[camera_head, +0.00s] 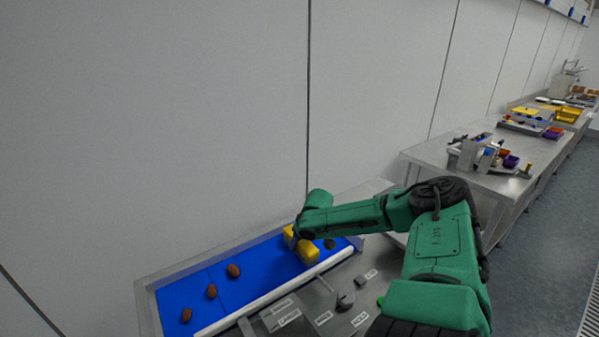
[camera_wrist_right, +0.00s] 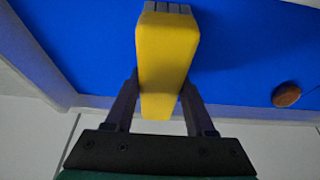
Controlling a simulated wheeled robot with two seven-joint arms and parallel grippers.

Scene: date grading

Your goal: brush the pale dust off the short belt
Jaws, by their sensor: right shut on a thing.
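The short belt (camera_head: 245,291) is a bright blue strip on a steel bench, and it also shows in the right wrist view (camera_wrist_right: 70,50). A yellow brush (camera_head: 307,252) is over the belt's right part. In the right wrist view the yellow brush (camera_wrist_right: 165,55) has grey bristles at its far end, against the blue belt; I cannot tell whether they touch it. My right gripper (camera_wrist_right: 158,88) is shut on the brush, one finger on each side. In the head view my green right wrist partly hides the jaws. No pale dust can be made out on the belt. My left gripper is out of view.
Three brown dates (camera_head: 211,291) lie along the belt's left part. More benches (camera_head: 450,152) stand at right. A wall is behind.

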